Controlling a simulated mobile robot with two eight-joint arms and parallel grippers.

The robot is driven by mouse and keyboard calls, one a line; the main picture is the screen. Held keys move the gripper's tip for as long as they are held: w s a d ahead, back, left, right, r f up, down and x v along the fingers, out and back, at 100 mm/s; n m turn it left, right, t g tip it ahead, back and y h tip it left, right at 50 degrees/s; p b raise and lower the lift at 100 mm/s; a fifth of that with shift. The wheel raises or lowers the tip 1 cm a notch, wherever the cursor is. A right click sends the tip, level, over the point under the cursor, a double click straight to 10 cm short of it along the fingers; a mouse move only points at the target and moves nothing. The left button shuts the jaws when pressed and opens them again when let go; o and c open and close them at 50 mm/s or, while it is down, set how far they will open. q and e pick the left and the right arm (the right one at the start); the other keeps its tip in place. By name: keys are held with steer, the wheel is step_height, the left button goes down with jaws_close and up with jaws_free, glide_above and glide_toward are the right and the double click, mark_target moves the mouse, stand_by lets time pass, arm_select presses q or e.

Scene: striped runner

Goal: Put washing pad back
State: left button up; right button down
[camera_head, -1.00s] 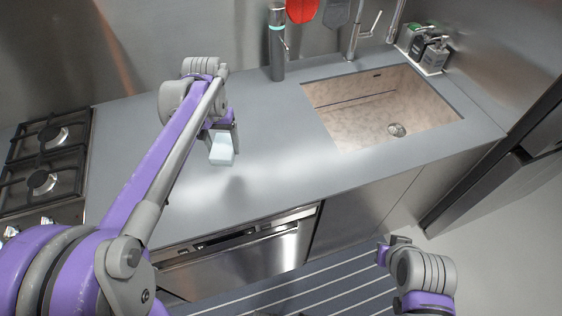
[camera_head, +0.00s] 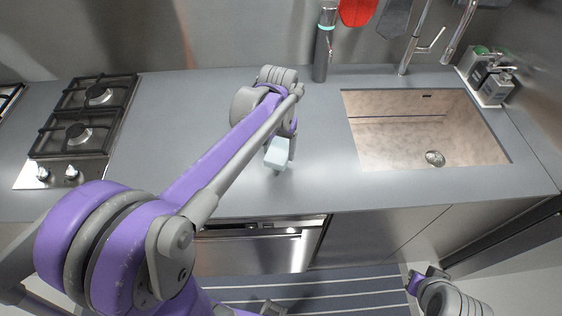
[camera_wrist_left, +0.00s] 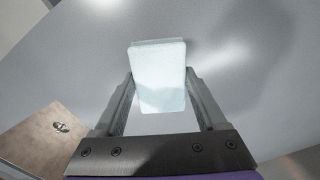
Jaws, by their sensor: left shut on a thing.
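The washing pad, a pale blue-white block (camera_head: 276,154), is held between the fingers of my left gripper (camera_head: 283,148). In the left wrist view the pad (camera_wrist_left: 160,75) sits between the two fingers of my left gripper (camera_wrist_left: 160,88), its far end sticking out past the tips. The pad is above the grey counter (camera_head: 210,110), left of the sink (camera_head: 420,140), with a small shadow under it. My right gripper (camera_head: 416,281) is at the lower right, in front of the cabinets, away from the pad; its finger gap is not clear.
A dark bottle-like dispenser (camera_head: 323,50) stands behind the pad. The faucet (camera_head: 415,40) is behind the sink, and a caddy with bottles (camera_head: 488,78) is at its right. A gas hob (camera_head: 85,125) is at the left. The counter between hob and pad is clear.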

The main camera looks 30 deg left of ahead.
arm_select(q)
steer(key=shift+f, duration=2.7)
steer(key=shift+f+b, duration=0.25)
steer(key=shift+b, duration=0.05)
steer(key=o, duration=1.2)
steer(key=shift+r, duration=0.1)
steer(key=shift+o, duration=0.2)
